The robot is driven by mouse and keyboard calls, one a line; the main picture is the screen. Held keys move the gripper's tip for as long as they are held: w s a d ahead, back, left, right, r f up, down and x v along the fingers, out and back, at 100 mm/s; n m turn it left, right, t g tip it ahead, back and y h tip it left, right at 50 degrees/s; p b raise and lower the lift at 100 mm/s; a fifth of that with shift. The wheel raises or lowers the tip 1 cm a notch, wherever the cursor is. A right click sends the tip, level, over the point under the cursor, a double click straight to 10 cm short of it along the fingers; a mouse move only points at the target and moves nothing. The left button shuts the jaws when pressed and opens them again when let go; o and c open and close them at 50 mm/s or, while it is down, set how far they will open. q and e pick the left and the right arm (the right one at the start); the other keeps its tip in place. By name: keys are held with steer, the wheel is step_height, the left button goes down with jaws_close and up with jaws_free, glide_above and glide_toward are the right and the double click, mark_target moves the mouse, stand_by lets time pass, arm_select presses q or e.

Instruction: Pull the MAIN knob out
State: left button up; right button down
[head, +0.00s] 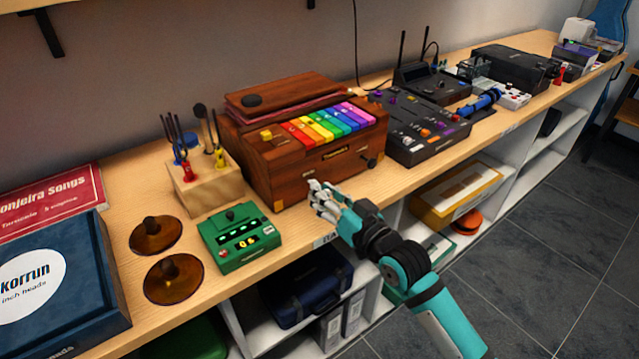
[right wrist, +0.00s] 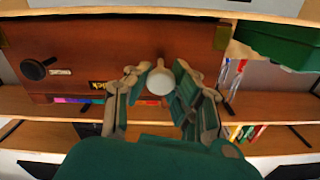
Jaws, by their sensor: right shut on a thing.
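A brown wooden instrument box (head: 262,167) with rainbow-coloured keys stands on the shelf top in the head view. Its front face fills much of the right wrist view (right wrist: 120,45), which shows it upside down. My right gripper (head: 318,190) is at the left part of this front face. In the right wrist view my right gripper (right wrist: 161,84) is shut on a round white knob (right wrist: 160,82), with one finger on each side. A black knob (right wrist: 35,70) with a small pale label beside it is apart from the gripper. I cannot read a MAIN label. My left gripper is out of view.
A green device (head: 240,236) with a lit display sits left of my right gripper. A wooden tool block (head: 205,190) and two brown cymbals (head: 172,280) are farther left. A black mixer (head: 415,128) stands right of the wooden box. The shelf's front edge runs below the gripper.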

steer(key=c, duration=1.1)
jaws_free()
steer(key=shift+o, duration=0.2)
steer(key=shift+s, duration=0.1)
steer(key=v, duration=1.2)
steer(key=shift+f, duration=0.1)
